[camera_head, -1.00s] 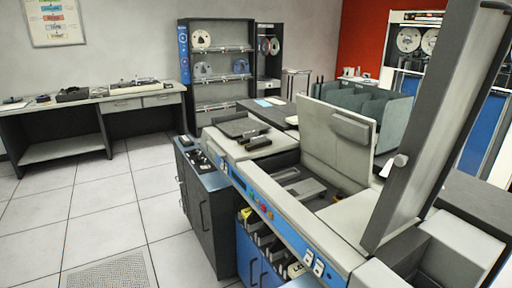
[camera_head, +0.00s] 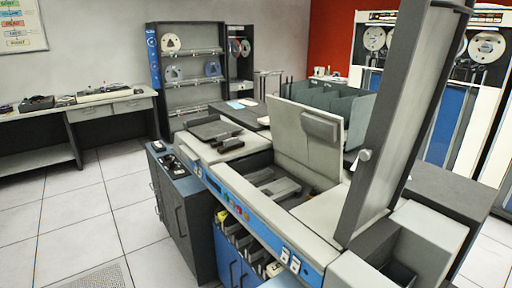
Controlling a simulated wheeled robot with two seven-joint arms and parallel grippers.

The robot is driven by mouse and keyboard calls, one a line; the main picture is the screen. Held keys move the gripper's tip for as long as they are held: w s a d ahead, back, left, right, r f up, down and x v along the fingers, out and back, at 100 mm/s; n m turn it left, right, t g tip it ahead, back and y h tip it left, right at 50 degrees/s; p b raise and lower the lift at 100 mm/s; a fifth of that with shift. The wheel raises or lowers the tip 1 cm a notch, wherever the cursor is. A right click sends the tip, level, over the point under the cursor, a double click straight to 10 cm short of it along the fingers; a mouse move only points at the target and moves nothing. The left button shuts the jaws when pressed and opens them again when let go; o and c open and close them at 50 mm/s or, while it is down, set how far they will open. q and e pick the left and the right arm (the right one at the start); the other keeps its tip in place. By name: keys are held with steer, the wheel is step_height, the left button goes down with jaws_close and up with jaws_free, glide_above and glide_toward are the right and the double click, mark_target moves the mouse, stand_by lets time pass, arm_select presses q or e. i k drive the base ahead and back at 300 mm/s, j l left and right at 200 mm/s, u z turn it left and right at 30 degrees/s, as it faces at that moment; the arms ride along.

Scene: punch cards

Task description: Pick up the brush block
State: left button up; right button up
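Neither of my grippers is in view. I cannot tell for sure which object is the brush block. A small dark elongated block (camera_head: 230,145) lies on the grey top of the card machine (camera_head: 320,212), beside a flat dark tray (camera_head: 213,130). A grey part (camera_head: 283,188) sits inside the machine's open bay, in front of a raised light grey cover (camera_head: 305,145). Small items (camera_head: 173,166) lie on the dark side cabinet (camera_head: 185,215) left of the machine; they are too small to make out.
A tall tilted grey panel (camera_head: 392,120) rises at the machine's right end. A side table (camera_head: 92,112) with equipment stands at the back left, and a shelf of reels (camera_head: 190,85) at the back. Tape cabinets (camera_head: 440,85) stand at the back right. The tiled floor (camera_head: 75,215) at left is clear.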

mark_target(232, 144)
steer(key=i+j+z, duration=0.15)
steer(key=z, duration=0.35)
steer(key=j+z, duration=0.3)
steer(key=z, duration=0.2)
steer(key=i+j+z, duration=0.1)
steer(key=j+z, duration=0.2)
steer(key=z, duration=0.2)
